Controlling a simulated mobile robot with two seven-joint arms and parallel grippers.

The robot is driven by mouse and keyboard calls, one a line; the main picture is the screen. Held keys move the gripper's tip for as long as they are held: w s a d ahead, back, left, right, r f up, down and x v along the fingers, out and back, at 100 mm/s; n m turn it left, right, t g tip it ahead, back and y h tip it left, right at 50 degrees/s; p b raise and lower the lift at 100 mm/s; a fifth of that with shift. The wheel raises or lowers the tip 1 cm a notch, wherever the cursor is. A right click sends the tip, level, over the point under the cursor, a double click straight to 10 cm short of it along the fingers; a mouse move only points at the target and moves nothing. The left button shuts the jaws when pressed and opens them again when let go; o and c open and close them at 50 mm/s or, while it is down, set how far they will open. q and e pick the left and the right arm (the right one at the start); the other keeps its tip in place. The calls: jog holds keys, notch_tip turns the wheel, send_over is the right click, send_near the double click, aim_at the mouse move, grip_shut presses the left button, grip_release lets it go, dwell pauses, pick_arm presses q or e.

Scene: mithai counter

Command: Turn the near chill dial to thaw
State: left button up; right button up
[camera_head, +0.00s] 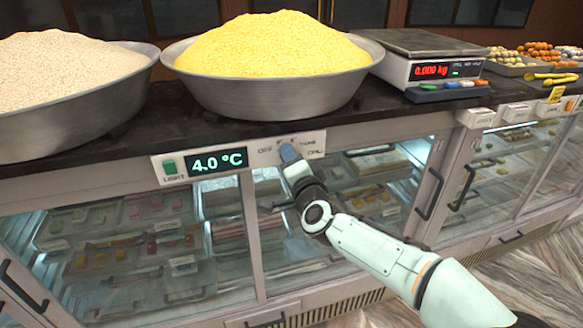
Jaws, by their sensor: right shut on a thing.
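The near chill dial (289,153) is a blue-grey knob on a white control panel (259,158) on the counter's front edge. Lettering surrounds it, with OFF on its left and words like THAW and CHILL on its right. A green display (217,161) beside it reads 4.0 °C. My right gripper (293,163) is at the dial, its arm coming from the lower right. It is shut on the dial; the fingers hide much of it, so its exact setting is unclear. My left gripper is not in view.
A green light switch (170,167) sits at the panel's left end. Metal bowls of yellow (265,48) and pale (55,75) grains and a scale (425,62) stand on the counter above. Glass doors with a black handle (428,195) lie below and right.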

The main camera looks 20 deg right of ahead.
pick_arm(q)
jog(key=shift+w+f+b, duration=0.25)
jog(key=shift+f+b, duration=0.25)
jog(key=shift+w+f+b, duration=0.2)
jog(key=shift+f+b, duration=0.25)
jog(key=shift+b, duration=0.05)
pick_arm(e)
jog(key=shift+f+m, duration=0.1)
jog(key=shift+m, duration=1.8)
jog(key=o, duration=1.1)
jog(key=shift+c, duration=0.2)
jog(key=shift+s, duration=0.1)
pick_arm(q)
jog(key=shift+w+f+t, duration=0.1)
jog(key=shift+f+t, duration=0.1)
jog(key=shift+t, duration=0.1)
pick_arm(e)
jog(key=s, duration=1.3)
jog(key=shift+s+d+r, duration=0.15)
jog(key=shift+d+r, duration=0.05)
jog(key=shift+r, duration=0.1)
